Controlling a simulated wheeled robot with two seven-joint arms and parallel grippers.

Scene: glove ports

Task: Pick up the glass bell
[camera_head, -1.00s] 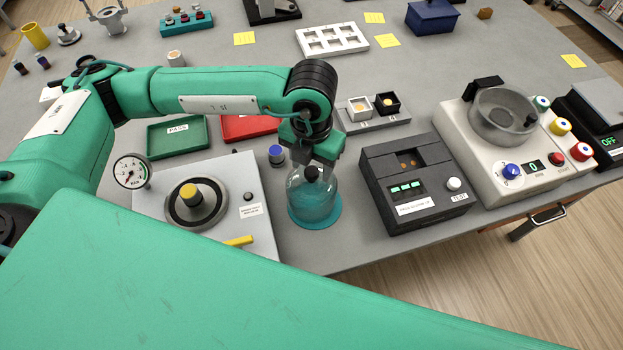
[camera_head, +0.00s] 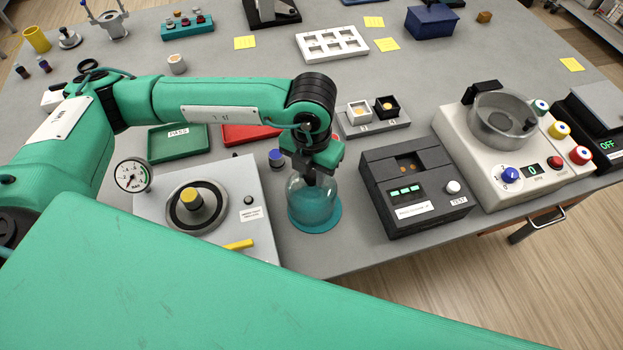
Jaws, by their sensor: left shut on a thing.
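The glass bell (camera_head: 309,206) is a clear dome standing upright on a teal round pad (camera_head: 332,222) near the front edge of the table. My left gripper (camera_head: 315,179) comes down from above and is shut on the bell's dark top knob, which the fingers mostly hide. The bell appears to rest on the pad; I see no clear gap under it. My right gripper is out of view.
Left of the bell is a grey plate device (camera_head: 150,208) with a gauge (camera_head: 133,175) and a yellow handle (camera_head: 238,244). A blue-capped vial (camera_head: 276,160) stands close behind the bell. A black tester box (camera_head: 415,190) is to the right.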

